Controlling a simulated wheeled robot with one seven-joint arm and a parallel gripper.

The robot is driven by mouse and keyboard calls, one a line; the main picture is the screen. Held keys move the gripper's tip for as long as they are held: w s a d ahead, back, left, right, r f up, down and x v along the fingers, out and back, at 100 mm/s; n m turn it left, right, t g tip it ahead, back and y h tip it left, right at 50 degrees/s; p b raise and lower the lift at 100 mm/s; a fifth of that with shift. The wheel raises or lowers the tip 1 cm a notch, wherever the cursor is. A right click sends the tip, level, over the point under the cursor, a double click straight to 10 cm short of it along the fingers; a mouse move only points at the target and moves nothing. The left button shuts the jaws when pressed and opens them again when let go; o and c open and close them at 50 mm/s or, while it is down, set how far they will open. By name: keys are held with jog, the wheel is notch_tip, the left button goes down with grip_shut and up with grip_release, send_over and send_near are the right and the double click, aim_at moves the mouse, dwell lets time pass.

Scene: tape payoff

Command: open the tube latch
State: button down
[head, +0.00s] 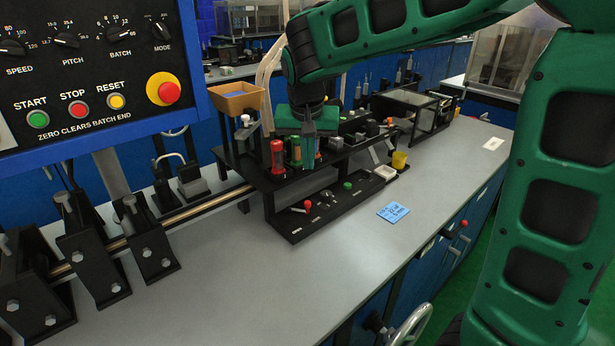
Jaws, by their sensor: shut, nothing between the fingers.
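My gripper (309,163) points down over the black bench machine (272,186), near its upright coloured cylinders. Its fingers are together with nothing between them. A red cylinder (278,158) stands just left of the fingers. A green cylinder (295,152) is partly hidden right beside them. I cannot tell which small part is the tube latch, and the gripper covers part of this area. I cannot tell whether the fingers touch anything.
A black tray (330,207) with a red-knobbed lever (308,205) lies in front of the machine. A blue note (393,212) and yellow cup (399,160) are on the grey bench (300,285). A control panel (90,70) fills the upper left.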

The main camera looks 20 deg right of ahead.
jog(key=x, duration=0.9)
jog(key=shift+s+f, duration=0.15)
jog(key=shift+f, duration=0.1)
jog(key=shift+s+a+r, duration=0.1)
jog(key=shift+s+a, duration=0.15)
jog(key=shift+s, duration=0.3)
jog(key=shift+s+a, duration=0.25)
jog(key=shift+s, duration=0.3)
jog(key=shift+s+a, duration=0.25)
jog(key=shift+s, duration=0.35)
jog(key=shift+a, duration=0.15)
